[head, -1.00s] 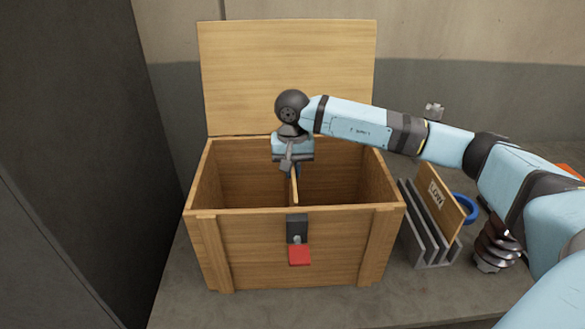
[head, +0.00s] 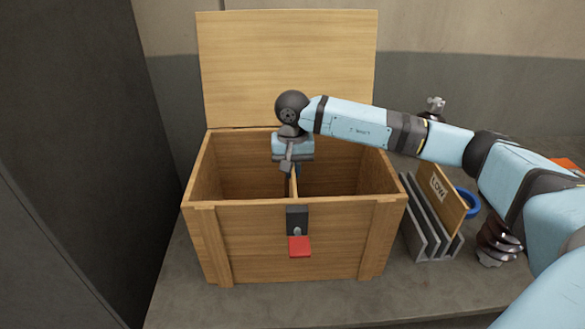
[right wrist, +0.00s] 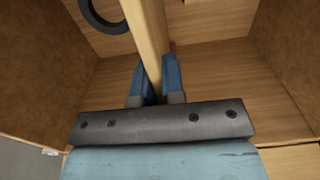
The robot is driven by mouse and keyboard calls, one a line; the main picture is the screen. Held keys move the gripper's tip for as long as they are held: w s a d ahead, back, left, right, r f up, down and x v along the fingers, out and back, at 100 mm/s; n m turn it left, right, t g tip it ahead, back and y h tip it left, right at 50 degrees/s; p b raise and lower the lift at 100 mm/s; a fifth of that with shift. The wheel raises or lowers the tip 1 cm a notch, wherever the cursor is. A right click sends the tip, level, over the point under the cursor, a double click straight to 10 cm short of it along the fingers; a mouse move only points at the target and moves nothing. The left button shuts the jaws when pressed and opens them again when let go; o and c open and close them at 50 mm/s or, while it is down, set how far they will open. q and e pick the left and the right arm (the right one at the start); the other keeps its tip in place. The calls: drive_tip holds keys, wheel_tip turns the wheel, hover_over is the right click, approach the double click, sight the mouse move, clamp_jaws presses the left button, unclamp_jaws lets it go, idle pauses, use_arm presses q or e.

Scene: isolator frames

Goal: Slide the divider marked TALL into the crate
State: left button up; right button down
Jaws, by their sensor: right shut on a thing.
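The wooden crate (head: 245,245) stands with its lid (head: 285,70) raised at the back. A thin wooden divider (head: 293,186) stands on edge inside it, near the middle, running front to back. It also shows in the right wrist view (right wrist: 149,35). Its marking is hidden, so I cannot read whether it says TALL. My right gripper (head: 292,170) points down into the crate and is shut on the divider's upper edge; its blue fingers (right wrist: 156,82) lie on both sides of it. Whether the divider touches the crate floor is hidden. My left gripper is not in view.
Right of the crate, a grey slotted rack (head: 430,232) holds a wooden divider marked LOW (head: 446,198). A blue ring (head: 467,204) and a dark ribbed object (head: 497,242) are beside it. A dark wall (head: 80,150) stands close on the left.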

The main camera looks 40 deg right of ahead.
use_arm(q)
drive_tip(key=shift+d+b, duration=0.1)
drive_tip(key=shift+b, duration=0.4)
use_arm(e)
drive_tip(key=shift+f, duration=0.75)
drive_tip(key=c, duration=1.1)
unclamp_jaws()
drive_tip(key=shift+c, duration=0.2)
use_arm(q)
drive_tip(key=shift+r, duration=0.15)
use_arm(e)
drive_tip(key=shift+r, duration=0.3)
use_arm(q)
drive_tip(key=shift+p, duration=0.8)
use_arm(e)
wheel_tip(320, 180, up, 13)
drive_tip(key=shift+r, duration=0.15)
